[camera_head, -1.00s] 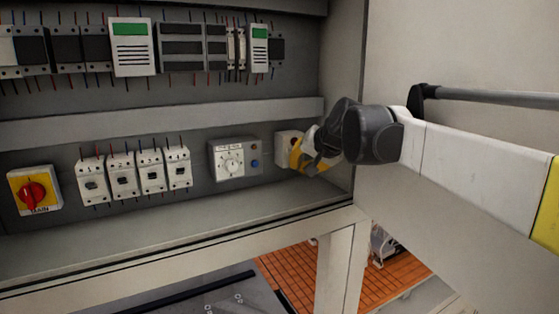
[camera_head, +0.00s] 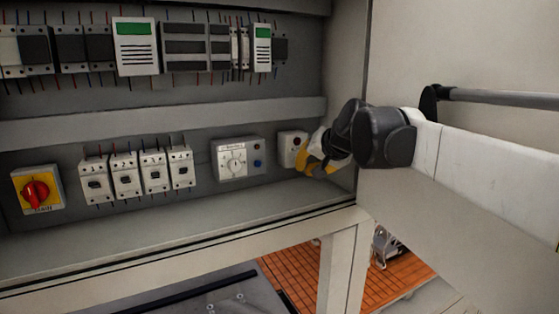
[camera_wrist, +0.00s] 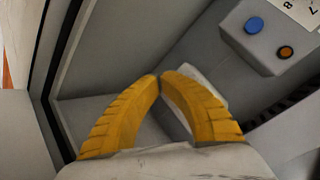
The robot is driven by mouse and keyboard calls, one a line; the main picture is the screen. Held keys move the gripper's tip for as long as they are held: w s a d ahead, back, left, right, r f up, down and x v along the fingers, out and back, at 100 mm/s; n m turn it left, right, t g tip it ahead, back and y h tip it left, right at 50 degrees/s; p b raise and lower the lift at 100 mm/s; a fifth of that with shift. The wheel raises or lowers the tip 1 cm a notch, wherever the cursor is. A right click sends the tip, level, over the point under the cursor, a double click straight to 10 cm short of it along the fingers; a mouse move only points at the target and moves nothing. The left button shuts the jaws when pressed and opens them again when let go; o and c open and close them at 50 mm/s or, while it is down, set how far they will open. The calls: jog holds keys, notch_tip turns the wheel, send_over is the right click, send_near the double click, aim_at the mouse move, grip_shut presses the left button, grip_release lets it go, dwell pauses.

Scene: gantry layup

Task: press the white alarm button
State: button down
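A pale white piece, seemingly that box (camera_wrist: 196,73), is mostly hidden behind the right finger. I cannot tell whether the fingers touch it.
A grey control box (camera_head: 237,158) with a dial and a blue button sits left of the white box. Several white breakers (camera_head: 124,174) and a red rotary switch (camera_head: 37,193) are further left. The cabinet's right side wall (camera_head: 343,90) is close to my gripper.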

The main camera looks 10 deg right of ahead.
jog(key=shift+s+d, duration=0.25)
jog(key=shift+s, duration=0.55)
jog(key=shift+s+d, duration=0.3)
jog(key=shift+s, duration=0.5)
jog(key=shift+s+d, duration=0.25)
jog(key=shift+s, duration=0.55)
jog(key=s+a+f+n+g+h, duration=0.1)
jog(key=s+f+n+g, duration=0.1)
jog(key=s+f, duration=0.95)
jog(key=s+f+n+g+h, duration=0.1)
jog(key=s+f+n, duration=0.2)
jog(key=s+f, duration=0.9)
jog(key=s+f+b, duration=0.2)
jog(key=f+b, duration=1.8)
jog(key=s+f+b, duration=0.2)
jog(key=f+b, duration=1.7)
jog(key=b, duration=0.2)
jog(key=shift+s+f, duration=0.2)
jog(key=shift+f, duration=0.15)
jog(key=shift+a, duration=0.1)
